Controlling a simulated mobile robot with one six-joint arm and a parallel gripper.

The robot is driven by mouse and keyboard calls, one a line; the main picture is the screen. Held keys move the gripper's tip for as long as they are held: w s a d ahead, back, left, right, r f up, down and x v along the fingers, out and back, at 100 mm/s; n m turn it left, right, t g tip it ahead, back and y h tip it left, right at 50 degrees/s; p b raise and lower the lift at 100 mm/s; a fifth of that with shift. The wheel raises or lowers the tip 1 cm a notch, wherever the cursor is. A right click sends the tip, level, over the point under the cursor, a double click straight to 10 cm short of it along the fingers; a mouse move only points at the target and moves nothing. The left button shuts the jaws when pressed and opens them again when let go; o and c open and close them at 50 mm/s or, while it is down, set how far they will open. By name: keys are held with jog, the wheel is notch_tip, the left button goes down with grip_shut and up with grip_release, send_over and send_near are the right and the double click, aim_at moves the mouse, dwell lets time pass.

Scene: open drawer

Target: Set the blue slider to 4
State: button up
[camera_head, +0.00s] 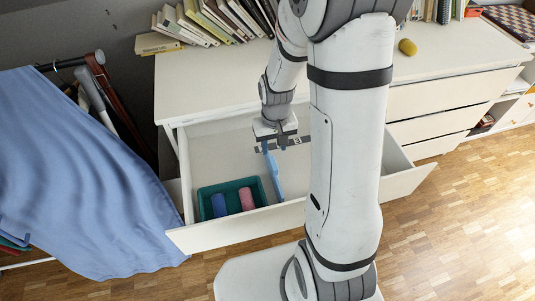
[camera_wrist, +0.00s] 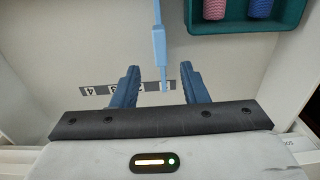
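The blue slider (camera_head: 274,177) is a long, thin bar standing in the open drawer (camera_head: 222,236). In the wrist view the blue slider (camera_wrist: 159,46) narrows to a pointer at the right end of a dark number strip (camera_wrist: 114,88), by the 1. The 4 is at the strip's left end there. In the head view the number strip (camera_head: 297,141) runs right from the pointer, with a 3 readable. My gripper (camera_head: 275,148) is low in the drawer. In the wrist view my gripper (camera_wrist: 162,75) is open, one finger on each side of the slider, with gaps on both sides.
A green tray (camera_head: 231,184) with a blue and a pink roll sits left of the slider in the head view. Drawer walls surround my gripper. Books (camera_head: 215,20) and a yellow object (camera_head: 407,47) are on the top. A blue cloth (camera_head: 80,170) hangs at left.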

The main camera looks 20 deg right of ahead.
aim_at(273, 162)
notch_tip(273, 162, down, 2)
jog(key=shift+w+f, duration=0.15)
jog(key=shift+f, duration=0.05)
notch_tip(273, 162, down, 7)
jog(key=shift+f+b, duration=0.1)
jog(key=shift+b, duration=0.55)
grip_shut()
